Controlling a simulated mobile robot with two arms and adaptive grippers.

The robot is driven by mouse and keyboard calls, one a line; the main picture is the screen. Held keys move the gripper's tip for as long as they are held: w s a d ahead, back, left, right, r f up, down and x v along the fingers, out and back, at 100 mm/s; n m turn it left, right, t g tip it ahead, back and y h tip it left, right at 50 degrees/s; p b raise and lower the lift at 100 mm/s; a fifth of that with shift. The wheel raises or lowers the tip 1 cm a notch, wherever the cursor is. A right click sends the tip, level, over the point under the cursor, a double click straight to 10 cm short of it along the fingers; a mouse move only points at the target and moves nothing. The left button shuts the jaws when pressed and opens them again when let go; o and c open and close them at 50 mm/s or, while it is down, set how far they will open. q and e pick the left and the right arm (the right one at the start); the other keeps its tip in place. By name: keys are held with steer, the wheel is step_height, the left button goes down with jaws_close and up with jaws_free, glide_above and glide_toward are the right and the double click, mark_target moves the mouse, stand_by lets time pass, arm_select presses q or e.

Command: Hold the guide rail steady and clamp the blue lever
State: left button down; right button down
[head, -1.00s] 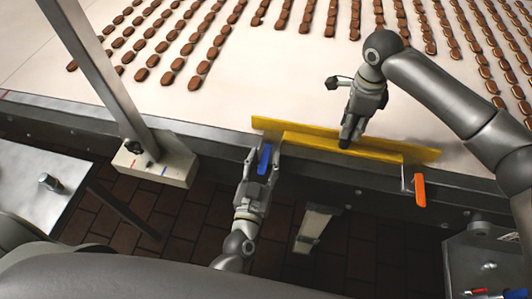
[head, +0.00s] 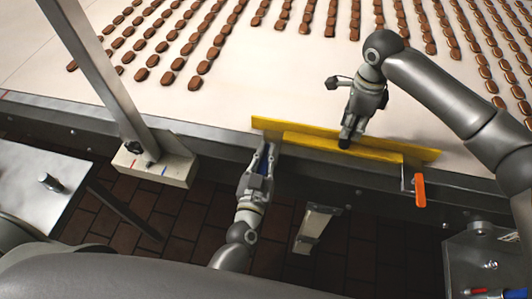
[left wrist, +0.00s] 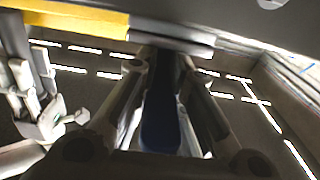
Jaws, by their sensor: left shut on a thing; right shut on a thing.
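The yellow guide rail (head: 300,139) stands along the near edge of the conveyor. My right gripper (head: 345,142) is shut on the rail near its middle, from above. My left gripper (head: 265,148) is at the belt's near side, just below the rail's left part, and is shut on the blue lever (head: 262,170). Only a little blue shows between its fingers in the head view. In the left wrist view the dark blue lever (left wrist: 160,130) lies between the two fingers, and the rail (left wrist: 75,20) shows at top left.
An orange lever (head: 420,190) hangs at the rail's right end. Rows of brown biscuits (head: 200,68) lie on the pale belt (head: 290,85) behind. A slanted metal post stands on a pale block (head: 172,168) at left.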

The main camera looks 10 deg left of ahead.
arm_select(q)
steer(key=shift+h, duration=0.3)
steer(key=m+g+h, duration=0.1)
steer(key=m+h, duration=0.1)
steer(key=h, duration=0.1)
steer(key=m+h, duration=0.2)
steer(key=a+m+g+h, duration=0.1)
steer(key=m+h, duration=0.1)
steer(key=h, duration=0.1)
steer(key=shift+w+r+g+h, duration=0.2)
steer(key=shift+w+g+h, duration=0.05)
steer(key=shift+g+h, duration=0.05)
steer(key=m+h, duration=0.1)
steer(key=m+g+h, duration=0.1)
steer(key=shift+w+a+g+h, duration=0.2)
steer(key=shift+g+h, duration=0.1)
steer(key=shift+h, duration=0.1)
steer(key=shift+w+a+m+g+h, duration=0.1)
steer(key=shift+m+g+h, duration=0.85)
steer(key=shift+g, duration=0.15)
steer(key=shift+w+a+m+g+h, duration=0.1)
steer(key=shift+m+g+h, duration=0.8)
steer(key=shift+g, duration=0.2)
steer(key=shift+m+g, duration=0.25)
steer(key=shift+g, duration=0.05)
steer(key=c, duration=1.3)
jaws_free()
steer(key=shift+a+f, duration=0.1)
steer(key=shift+s, duration=0.1)
